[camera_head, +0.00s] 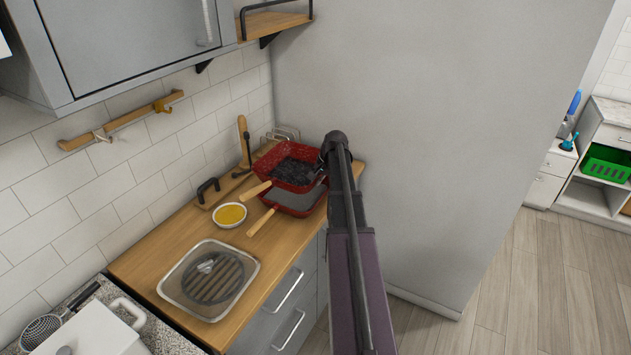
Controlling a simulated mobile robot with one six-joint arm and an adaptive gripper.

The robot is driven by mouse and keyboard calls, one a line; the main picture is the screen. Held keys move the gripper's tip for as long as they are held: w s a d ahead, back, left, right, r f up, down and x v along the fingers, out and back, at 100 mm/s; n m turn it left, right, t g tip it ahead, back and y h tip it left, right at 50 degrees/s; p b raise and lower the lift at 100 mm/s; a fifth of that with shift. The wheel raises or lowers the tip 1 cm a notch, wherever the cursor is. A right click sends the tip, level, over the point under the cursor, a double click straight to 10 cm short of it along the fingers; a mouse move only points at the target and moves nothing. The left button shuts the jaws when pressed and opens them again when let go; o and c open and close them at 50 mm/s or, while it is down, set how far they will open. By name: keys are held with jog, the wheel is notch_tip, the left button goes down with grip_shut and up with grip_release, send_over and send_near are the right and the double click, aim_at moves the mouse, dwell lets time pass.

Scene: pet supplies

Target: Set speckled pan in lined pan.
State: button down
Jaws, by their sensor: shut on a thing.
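The speckled pan (289,162) is red and square with a dark, speckled inside and a wooden handle (256,189) pointing toward the lower left. My gripper (320,168) is shut on its right side, partly hidden by my arm. The lined pan (290,198), also red with a grey inside and a wooden handle (262,221), sits on the wooden counter beneath and a little nearer. The speckled pan covers the far part of the lined pan. I cannot tell whether the two touch.
A bowl of yellow food (229,214) stands left of the pans. A glass dish (242,274) holding a ridged round item lies at the counter's front. A wire rack (282,134) and a wooden-handled tool (243,140) are behind. A grey wall panel (430,120) closes the right.

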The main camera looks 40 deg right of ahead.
aim_at(319, 201)
jog(key=shift+f+b, duration=3.95)
jog(key=shift+f, duration=0.1)
jog(key=shift+s+f, duration=0.2)
jog(key=shift+s, duration=0.25)
jog(key=c, duration=0.7)
grip_release()
jog(key=shift+s, duration=0.1)
jog(key=shift+r, duration=0.1)
